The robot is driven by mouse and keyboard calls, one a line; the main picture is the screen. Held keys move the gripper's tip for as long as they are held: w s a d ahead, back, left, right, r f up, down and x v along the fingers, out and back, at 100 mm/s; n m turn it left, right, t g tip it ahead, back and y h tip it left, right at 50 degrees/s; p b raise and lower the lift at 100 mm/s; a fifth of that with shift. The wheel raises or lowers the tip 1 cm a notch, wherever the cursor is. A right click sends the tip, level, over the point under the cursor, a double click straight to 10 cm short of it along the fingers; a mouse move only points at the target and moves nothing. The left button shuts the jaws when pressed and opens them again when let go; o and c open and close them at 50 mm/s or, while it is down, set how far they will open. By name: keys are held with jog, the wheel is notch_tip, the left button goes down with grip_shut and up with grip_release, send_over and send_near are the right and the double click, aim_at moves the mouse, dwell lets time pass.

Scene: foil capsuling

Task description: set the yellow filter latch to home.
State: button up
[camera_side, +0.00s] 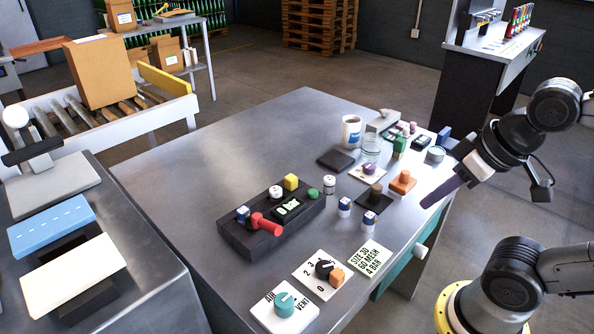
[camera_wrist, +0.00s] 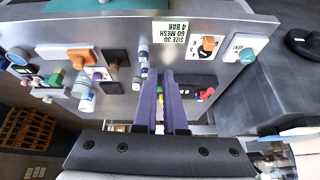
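A yellow block-shaped piece (camera_side: 291,182), which looks like the filter latch, stands on top of a dark block (camera_side: 233,243) on the grey table. Beside it on that block are a red handle (camera_side: 265,224), a "0 bar" display (camera_side: 289,207) and a green button (camera_side: 313,193). My gripper (camera_side: 428,203) is raised at the table's right edge, well apart from the yellow piece. In the wrist view its two purple fingers (camera_wrist: 164,78) show a narrow gap with nothing held between them. The dark block (camera_wrist: 197,80) lies beyond the fingers there; the yellow piece is too small to make out clearly.
Near the front are a teal AIR/VENT knob (camera_side: 284,303), a black numbered dial (camera_side: 324,269) and a text card (camera_side: 369,258). An orange block (camera_side: 402,182), small bottles (camera_side: 344,206), a glass jar (camera_side: 371,148) and a mug (camera_side: 351,131) stand towards the right. The table's back left is clear.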

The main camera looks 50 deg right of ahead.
jog(key=r+m, duration=0.1)
jog(key=r, duration=0.1)
jog(key=w+r+m, duration=0.1)
jog(key=shift+a+r+m, duration=0.15)
jog(key=shift+a+m, duration=0.15)
jog(key=shift+a, duration=0.1)
grip_shut()
jog(key=w+r+m+g+y, duration=0.1)
jog(key=w+r+m, duration=0.35)
jog(key=w, duration=0.35)
jog(key=w+r+m+g+y, duration=0.1)
jog(key=w+r+m+g, duration=0.1)
jog(key=w+r+m, duration=0.45)
jog(key=w+d+f+m+g+y, duration=0.1)
jog(key=w+d+f, duration=0.4)
jog(key=w+f, duration=0.3)
jog(key=w+d+f+m+g+y, duration=0.1)
jog(key=w+d+f+m, duration=0.1)
jog(key=w+d+f, duration=0.4)
notch_tip(320, 180, down, 2)
jog(key=w, duration=0.2)
jog(key=shift+w, duration=0.4)
jog(key=shift+a+f, duration=0.1)
jog(key=shift+f, duration=0.1)
